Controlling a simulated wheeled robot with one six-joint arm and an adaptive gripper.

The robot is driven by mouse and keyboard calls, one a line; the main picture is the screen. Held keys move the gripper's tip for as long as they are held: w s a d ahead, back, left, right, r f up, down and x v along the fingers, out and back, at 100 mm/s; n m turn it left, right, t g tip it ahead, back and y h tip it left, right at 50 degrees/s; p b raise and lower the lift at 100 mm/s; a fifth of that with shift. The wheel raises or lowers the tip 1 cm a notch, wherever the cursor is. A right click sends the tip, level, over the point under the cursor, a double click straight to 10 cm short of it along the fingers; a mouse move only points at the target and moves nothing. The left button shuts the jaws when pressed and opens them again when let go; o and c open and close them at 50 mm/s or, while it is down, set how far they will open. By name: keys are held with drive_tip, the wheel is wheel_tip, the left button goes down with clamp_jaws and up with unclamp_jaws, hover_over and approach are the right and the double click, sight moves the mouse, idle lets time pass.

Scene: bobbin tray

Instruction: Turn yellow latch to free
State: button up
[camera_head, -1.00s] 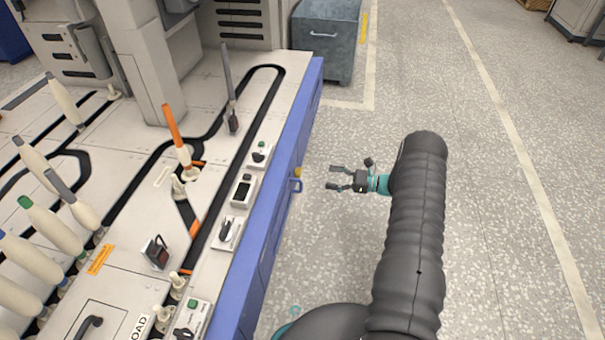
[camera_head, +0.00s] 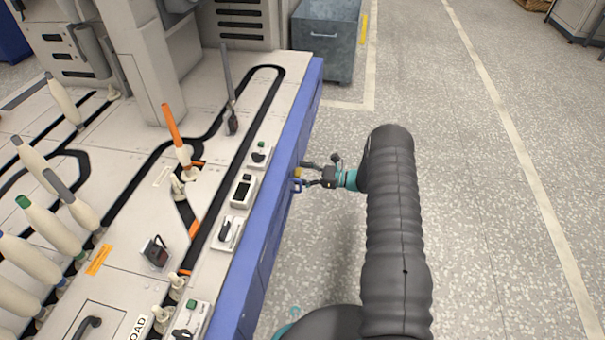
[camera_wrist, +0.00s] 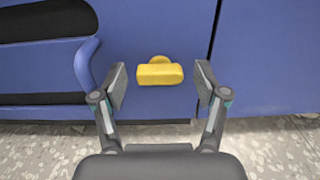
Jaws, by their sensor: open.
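The yellow latch (camera_wrist: 160,74) sticks out of the blue side panel of the machine, its bar lying level in the wrist view. In the head view the latch (camera_head: 298,173) is a small yellow spot on the blue side, partly hidden by my gripper. My gripper (camera_head: 304,174) is open at the panel. In the wrist view my gripper (camera_wrist: 160,82) has one finger on each side of the latch, with a gap between each finger and the bar. Nothing is held.
The blue machine side (camera_head: 272,215) runs along my left, with a blue handle (camera_wrist: 88,62) and black recess left of the latch. White control boxes (camera_head: 228,233) line the top edge. A grey bin (camera_head: 326,40) stands at the back. The floor at right is clear.

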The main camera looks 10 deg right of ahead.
drive_tip(key=c, duration=1.2)
drive_tip(key=shift+o, duration=0.2)
drive_tip(key=shift+n, duration=8.9)
